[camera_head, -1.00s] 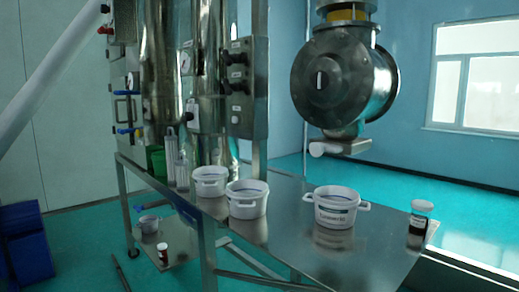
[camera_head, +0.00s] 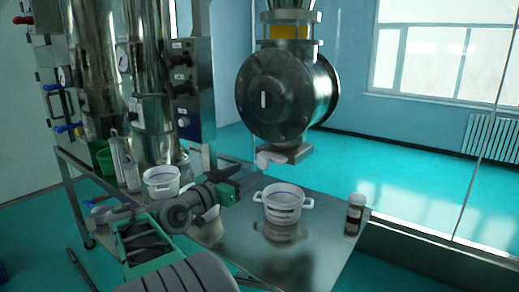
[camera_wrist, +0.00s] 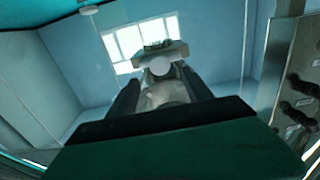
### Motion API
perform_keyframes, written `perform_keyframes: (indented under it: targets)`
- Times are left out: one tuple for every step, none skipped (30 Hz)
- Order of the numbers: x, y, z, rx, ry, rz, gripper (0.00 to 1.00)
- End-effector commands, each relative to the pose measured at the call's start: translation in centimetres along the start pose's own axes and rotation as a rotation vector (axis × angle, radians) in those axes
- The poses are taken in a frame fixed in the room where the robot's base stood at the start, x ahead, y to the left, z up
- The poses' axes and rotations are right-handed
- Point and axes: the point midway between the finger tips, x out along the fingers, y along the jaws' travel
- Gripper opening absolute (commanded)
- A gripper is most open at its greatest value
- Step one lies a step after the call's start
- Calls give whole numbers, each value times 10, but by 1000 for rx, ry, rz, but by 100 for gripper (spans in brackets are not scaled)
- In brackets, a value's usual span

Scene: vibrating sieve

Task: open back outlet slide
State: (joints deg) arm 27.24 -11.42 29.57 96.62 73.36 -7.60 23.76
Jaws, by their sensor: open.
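The outlet slide (camera_head: 291,153) is a flat metal piece under the big round metal body (camera_head: 285,90), with a pale rounded knob (camera_head: 268,159) on its near left end. My gripper (camera_head: 248,174) is just below and left of the knob in the head view, pointing at it. In the wrist view the knob (camera_wrist: 160,65) shows end-on, centred just beyond my gripper (camera_wrist: 160,82), whose two dark fingers are apart on either side. My gripper is open and empty. Whether a finger touches the knob cannot be told.
A metal table (camera_head: 255,255) lies under my arm. On it stand a white tub (camera_head: 283,206), another white tub (camera_head: 161,182) and a dark bottle with a white cap (camera_head: 355,213). A control panel (camera_head: 183,92) stands left of the round body.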

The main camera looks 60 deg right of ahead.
Motion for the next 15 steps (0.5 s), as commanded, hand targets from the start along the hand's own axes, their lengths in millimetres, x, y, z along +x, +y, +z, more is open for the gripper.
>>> perform_keyframes:
  targets:
    - [6, 2, -1, -2, 4, 7, 59]
    - [10, 2, -1, -2, 3, 8, 59]
    - [17, 2, -1, -2, 2, 8, 59]
    - [23, 3, -2, -1, 3, 8, 59]
    - [29, 3, -2, -2, 2, 8, 59]
    - [38, 3, -2, -3, 1, 8, 59]
    - [43, 3, -2, -2, 0, 7, 59]
    - [49, 3, -2, -2, 1, 8, 59]
    - [56, 2, -1, -2, 0, 6, 59]
    - [61, 2, -1, -2, 0, 6, 59]
    - [65, 2, 0, -2, -1, 5, 59]
    - [69, 2, 0, -2, 0, 4, 59]
    - [72, 2, 0, -2, 0, 4, 59]
    - [73, 2, 0, -2, 0, 3, 59]
    - [75, 1, 1, -2, 0, 2, 59]
